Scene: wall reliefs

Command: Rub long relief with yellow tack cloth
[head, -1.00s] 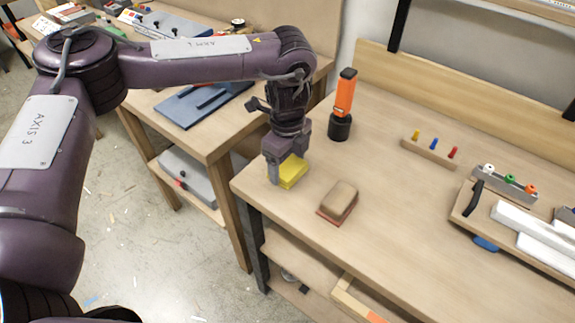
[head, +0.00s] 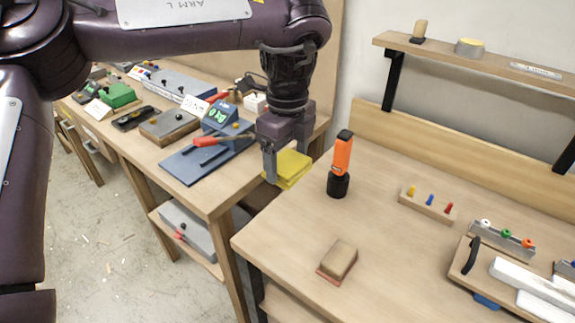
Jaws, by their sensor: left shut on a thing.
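My left gripper (head: 284,160) is shut on the yellow tack cloth (head: 291,167), a folded square pad. It holds the cloth up in the air near the left edge of the right workbench (head: 290,235), left of the orange tool. The long relief cannot be clearly made out; white moulded pieces (head: 524,283) lie in a wooden tray (head: 463,252) at the right, and whether one is the relief I cannot tell. My right gripper does not show.
An orange and black tool (head: 341,165) stands upright on the right bench. A tan block with a red base (head: 339,259) lies nearer. A peg rack (head: 427,205) stands behind. A shelf (head: 480,62) hangs above.

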